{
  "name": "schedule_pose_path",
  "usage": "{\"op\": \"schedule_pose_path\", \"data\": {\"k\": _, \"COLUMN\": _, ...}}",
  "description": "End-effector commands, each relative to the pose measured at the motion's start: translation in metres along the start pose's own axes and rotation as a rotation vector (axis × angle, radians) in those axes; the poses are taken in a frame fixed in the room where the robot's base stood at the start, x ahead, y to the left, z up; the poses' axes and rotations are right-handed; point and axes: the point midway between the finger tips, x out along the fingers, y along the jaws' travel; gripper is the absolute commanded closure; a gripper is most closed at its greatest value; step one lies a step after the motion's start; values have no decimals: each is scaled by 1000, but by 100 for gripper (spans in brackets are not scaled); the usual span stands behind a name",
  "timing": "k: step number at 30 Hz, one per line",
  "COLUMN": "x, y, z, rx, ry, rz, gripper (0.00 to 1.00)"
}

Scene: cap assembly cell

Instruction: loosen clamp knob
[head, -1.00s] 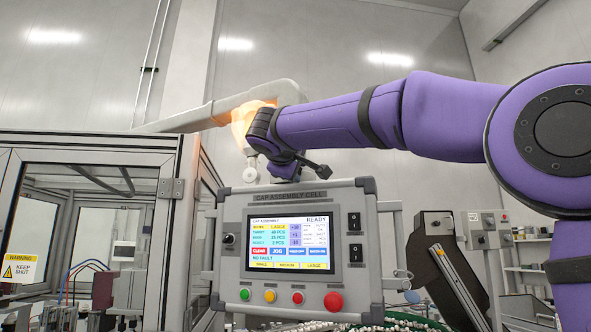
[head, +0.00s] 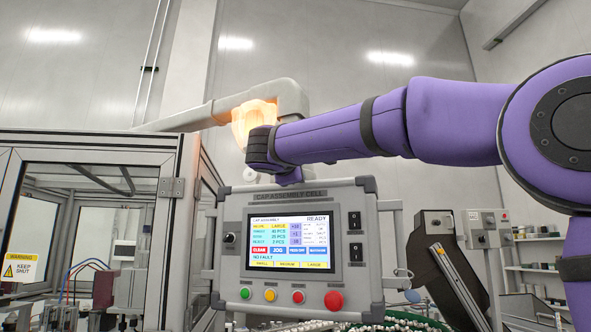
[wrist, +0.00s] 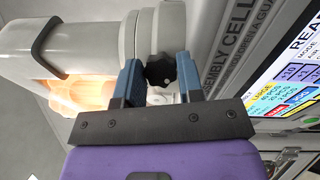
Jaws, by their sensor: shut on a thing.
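The clamp knob (wrist: 160,71) is a small black lobed knob on a grey round collar in the wrist view. My gripper (wrist: 161,66) has its two blue-grey fingers on either side of the knob, shut on it. In the head view my purple arm's end (head: 268,150) is just above the panel's top left. The knob and fingers are hidden there. The control panel (head: 230,205) hangs below a grey support arm (head: 240,100) and its screen reads READY and NO FAULT.
An orange glowing part (head: 252,118) sits behind my wrist, close to the support arm. The panel's top edge lies just below my wrist. A framed glass enclosure (head: 90,150) stands at the left. A dark slanted unit (head: 455,265) stands at the right.

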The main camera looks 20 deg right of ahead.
Motion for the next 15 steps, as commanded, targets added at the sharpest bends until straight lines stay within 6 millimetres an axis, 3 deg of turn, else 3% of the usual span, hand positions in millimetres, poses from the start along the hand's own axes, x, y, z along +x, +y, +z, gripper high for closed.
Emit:
{"op": "schedule_pose_path", "data": {"k": 11, "x": 0, "y": -1, "z": -1, "rx": -3, "ry": 1, "rz": -1, "gripper": 89}}
{"op": "schedule_pose_path", "data": {"k": 12, "x": 0, "y": -1, "z": -1, "rx": -3, "ry": 1, "rz": -1, "gripper": 56}}
{"op": "schedule_pose_path", "data": {"k": 15, "x": 0, "y": -1, "z": -1, "rx": -2, "ry": 1, "rz": -1, "gripper": 40}}
